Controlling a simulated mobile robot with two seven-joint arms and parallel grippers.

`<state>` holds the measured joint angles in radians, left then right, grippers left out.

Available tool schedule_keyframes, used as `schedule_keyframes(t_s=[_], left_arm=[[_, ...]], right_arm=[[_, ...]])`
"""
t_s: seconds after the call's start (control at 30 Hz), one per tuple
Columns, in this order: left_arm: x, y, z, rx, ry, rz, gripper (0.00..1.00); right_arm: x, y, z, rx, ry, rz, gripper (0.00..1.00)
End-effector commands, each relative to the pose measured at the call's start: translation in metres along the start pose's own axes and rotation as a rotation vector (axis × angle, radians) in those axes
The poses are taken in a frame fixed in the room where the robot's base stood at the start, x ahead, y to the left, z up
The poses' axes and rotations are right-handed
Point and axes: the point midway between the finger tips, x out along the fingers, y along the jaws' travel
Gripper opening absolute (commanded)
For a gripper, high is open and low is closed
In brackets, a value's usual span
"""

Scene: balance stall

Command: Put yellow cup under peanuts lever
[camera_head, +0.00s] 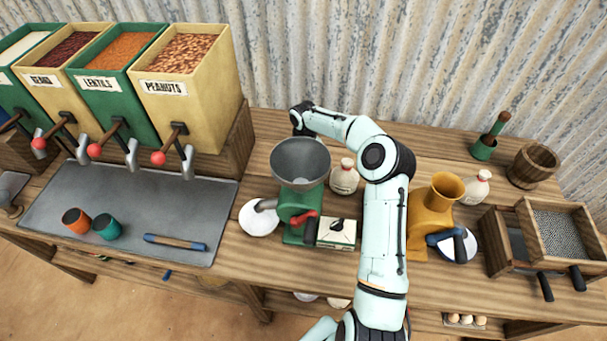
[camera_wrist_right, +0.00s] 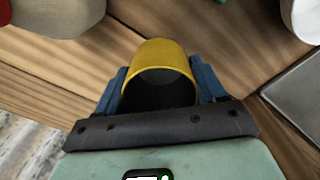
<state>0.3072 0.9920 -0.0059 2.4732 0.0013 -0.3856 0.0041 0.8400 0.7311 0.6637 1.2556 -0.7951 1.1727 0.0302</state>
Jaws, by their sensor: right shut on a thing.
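A yellow cup (camera_wrist_right: 163,55) shows in the right wrist view, between the blue fingers of my right gripper (camera_wrist_right: 161,82). The gripper is shut on it, and the cup's dark open mouth faces the camera. Bare wooden tabletop shows beyond the cup. In the head view my right arm reaches to the back of the table, behind the green grinder; its gripper and the cup are hidden there. The peanuts dispenser (camera_head: 185,90) is the rightmost bin at the left. Its lever has a red knob (camera_head: 158,158), beside a grey spout (camera_head: 187,163) above the metal tray. My left gripper is out of view.
The metal tray (camera_head: 140,215) holds an orange cup (camera_head: 76,221), a teal cup (camera_head: 106,227) and a blue-handled tool (camera_head: 175,242). The tray is clear below the peanuts spout. The green grinder (camera_head: 300,195) and a white sack (camera_head: 344,177) stand near my right arm.

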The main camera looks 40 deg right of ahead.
Motion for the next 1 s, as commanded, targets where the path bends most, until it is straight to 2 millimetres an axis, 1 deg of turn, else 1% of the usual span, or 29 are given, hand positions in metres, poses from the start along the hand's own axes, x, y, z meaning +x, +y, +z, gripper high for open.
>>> schedule_keyframes(t_s=[0.23, 0.4, 0.47, 0.73, 0.87, 0.9, 0.93, 0.97, 1.0], left_arm=[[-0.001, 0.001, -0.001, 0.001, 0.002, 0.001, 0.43], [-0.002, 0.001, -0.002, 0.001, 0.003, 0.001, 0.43], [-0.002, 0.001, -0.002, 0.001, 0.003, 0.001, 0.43], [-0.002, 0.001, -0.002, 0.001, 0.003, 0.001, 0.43], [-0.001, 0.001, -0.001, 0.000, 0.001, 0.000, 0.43], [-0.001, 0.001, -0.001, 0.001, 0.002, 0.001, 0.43], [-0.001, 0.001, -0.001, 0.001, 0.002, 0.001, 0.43], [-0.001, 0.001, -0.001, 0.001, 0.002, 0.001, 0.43], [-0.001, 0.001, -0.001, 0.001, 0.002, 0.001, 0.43]], right_arm=[[0.018, 0.000, -0.001, 0.001, 0.000, -0.001, 0.39], [0.044, -0.001, -0.001, 0.001, -0.001, -0.003, 0.39], [0.050, 0.000, -0.001, 0.001, 0.000, -0.002, 0.39], [0.052, 0.000, -0.001, 0.001, 0.002, 0.000, 0.39], [0.056, 0.000, -0.001, 0.000, 0.002, 0.000, 0.39], [0.055, 0.000, -0.001, 0.001, 0.002, 0.000, 0.82], [0.055, 0.000, -0.001, 0.001, 0.002, 0.000, 0.92], [0.055, 0.000, -0.001, 0.001, 0.002, 0.000, 0.95], [0.055, 0.000, -0.001, 0.001, 0.002, 0.000, 0.95]])
